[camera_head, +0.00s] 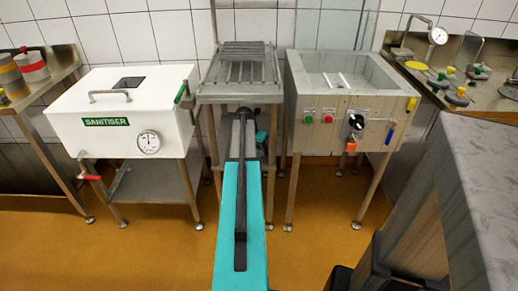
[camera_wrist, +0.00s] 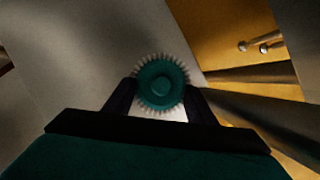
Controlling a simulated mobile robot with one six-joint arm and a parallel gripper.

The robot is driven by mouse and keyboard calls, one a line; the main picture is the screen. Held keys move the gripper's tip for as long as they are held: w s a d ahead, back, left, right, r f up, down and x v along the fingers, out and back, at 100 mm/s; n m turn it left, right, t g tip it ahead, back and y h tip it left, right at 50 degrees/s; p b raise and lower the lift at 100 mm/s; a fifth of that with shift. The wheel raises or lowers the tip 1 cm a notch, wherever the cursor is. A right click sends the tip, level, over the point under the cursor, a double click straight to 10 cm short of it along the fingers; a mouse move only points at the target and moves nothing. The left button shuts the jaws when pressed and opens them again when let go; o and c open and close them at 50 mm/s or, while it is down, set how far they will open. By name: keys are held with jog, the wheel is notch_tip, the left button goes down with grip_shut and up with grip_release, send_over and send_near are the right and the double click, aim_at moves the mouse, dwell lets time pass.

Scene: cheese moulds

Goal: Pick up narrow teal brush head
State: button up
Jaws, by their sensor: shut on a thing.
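The narrow teal brush head (camera_wrist: 161,73) is round, with a ring of pale bristles around its edge. In the wrist view it sits between the two dark fingers of my gripper (camera_wrist: 162,90), which is shut on it. A pale grey surface lies behind it; I cannot tell whether the brush head touches that surface. In the head view my teal and dark arm reaches forward to the middle metal stand, below its slatted top. My fingers and the held brush head cannot be made out there. A small teal patch shows beside the arm's end, too small to identify.
The slatted rack (camera_head: 241,62) lies just above my arm's end. A white sanitiser tank (camera_head: 110,130) stands left and a grey basin with controls (camera_head: 340,135) right. A grey worktop (camera_head: 470,190) is close at right. Orange floor (camera_head: 310,240) lies open in front.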

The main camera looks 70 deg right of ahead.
jog(key=shift+r, duration=0.15)
jog(key=shift+r, duration=0.6)
jog(key=shift+a+f+h, duration=0.1)
jog(key=shift+a+h, duration=0.35)
jog(key=shift+h, duration=0.25)
jog(key=shift+w+a+g+h, duration=0.1)
jog(key=shift+a+g+h, duration=0.1)
jog(key=shift+h, duration=0.3)
jog(key=shift+w+a+g+h, duration=0.1)
jog(key=shift+g+h, duration=0.1)
jog(key=shift+h, duration=0.3)
notch_tip(320, 180, up, 6)
jog(key=a, duration=0.2)
jog(key=w+a+r+y+p, duration=0.1)
jog(key=w+a, duration=0.2)
jog(key=a, duration=0.7)
jog(key=w+a+y+p, duration=0.1)
jog(key=w+a+y, duration=0.1)
jog(key=a, duration=0.7)
jog(key=shift+w+a+r+t+y+p, duration=0.3)
jog(key=shift+w+a+r+t, duration=0.05)
jog(key=shift+w+r+t, duration=0.05)
